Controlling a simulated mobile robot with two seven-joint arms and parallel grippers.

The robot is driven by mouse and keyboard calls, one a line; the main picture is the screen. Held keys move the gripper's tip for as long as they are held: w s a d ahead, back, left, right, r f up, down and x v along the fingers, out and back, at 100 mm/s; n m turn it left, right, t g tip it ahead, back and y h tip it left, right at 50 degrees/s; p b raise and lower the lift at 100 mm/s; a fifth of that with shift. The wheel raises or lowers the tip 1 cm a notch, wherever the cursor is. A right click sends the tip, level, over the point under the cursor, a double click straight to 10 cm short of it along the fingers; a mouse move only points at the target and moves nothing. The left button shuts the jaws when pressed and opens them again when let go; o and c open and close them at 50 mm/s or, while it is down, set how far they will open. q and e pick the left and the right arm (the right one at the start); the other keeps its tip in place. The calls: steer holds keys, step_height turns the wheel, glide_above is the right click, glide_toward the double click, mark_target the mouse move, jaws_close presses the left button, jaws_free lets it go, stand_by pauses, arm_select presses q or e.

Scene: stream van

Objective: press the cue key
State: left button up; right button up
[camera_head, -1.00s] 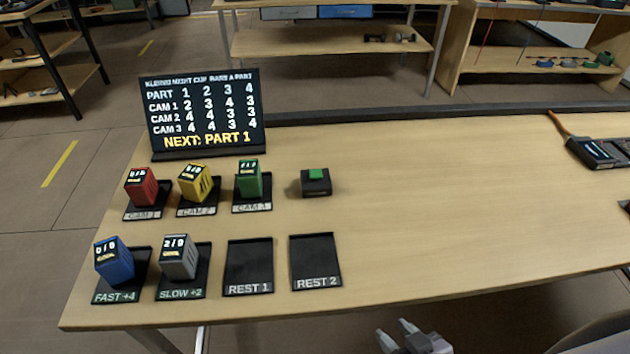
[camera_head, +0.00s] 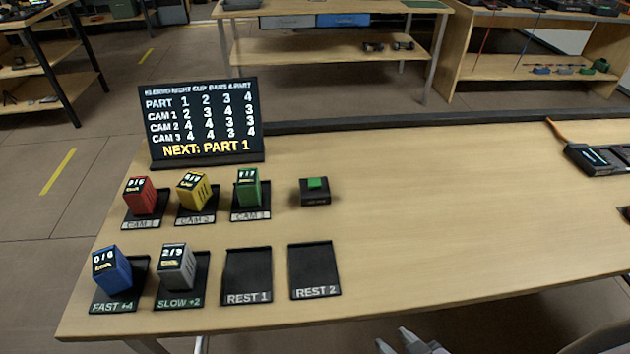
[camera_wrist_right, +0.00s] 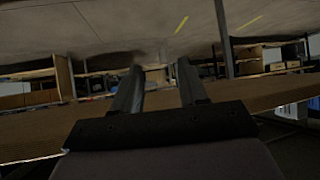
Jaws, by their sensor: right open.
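The cue key is a black block with a green top (camera_head: 316,185) on the table, right of the green cube. My right gripper (camera_head: 394,342) shows at the bottom edge of the head view, in front of the table's near edge and well away from the key. It is open and empty; its two fingers (camera_wrist_right: 158,88) are apart in the right wrist view. A black board (camera_head: 203,122) behind the cubes lists parts and cameras and reads "NEXT: PART 1". My left gripper is not in view.
Red (camera_head: 140,196), yellow (camera_head: 193,191) and green (camera_head: 248,188) cubes stand on CAM pads. Blue (camera_head: 110,270) and grey (camera_head: 176,266) cubes stand on FAST +4 and SLOW +2 pads. REST 1 (camera_head: 248,270) and REST 2 (camera_head: 314,268) are empty. The table's middle (camera_head: 440,205) is clear.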

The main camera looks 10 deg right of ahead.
jaws_close()
stand_by(1.5)
